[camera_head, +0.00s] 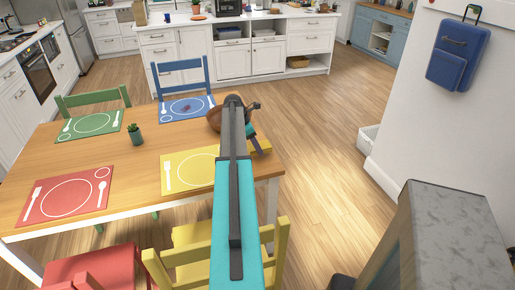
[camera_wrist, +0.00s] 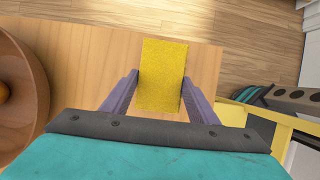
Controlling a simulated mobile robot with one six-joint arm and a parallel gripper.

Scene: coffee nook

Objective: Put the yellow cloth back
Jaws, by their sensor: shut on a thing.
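The yellow cloth (camera_wrist: 162,65) is a flat, rough-looking yellow rectangle in the wrist view. My gripper (camera_wrist: 161,92) is shut on it, one purple-grey finger at each side. The cloth's far end overlaps the edge of the wooden table; I cannot tell whether it touches the top.
A brown bowl (camera_head: 214,119) stands close left of my gripper; in the wrist view the bowl (camera_wrist: 38,85) holds something orange. The table (camera_head: 140,165) bears yellow (camera_head: 190,170), red (camera_head: 65,198), green (camera_head: 92,124) and blue (camera_head: 180,107) placemats.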

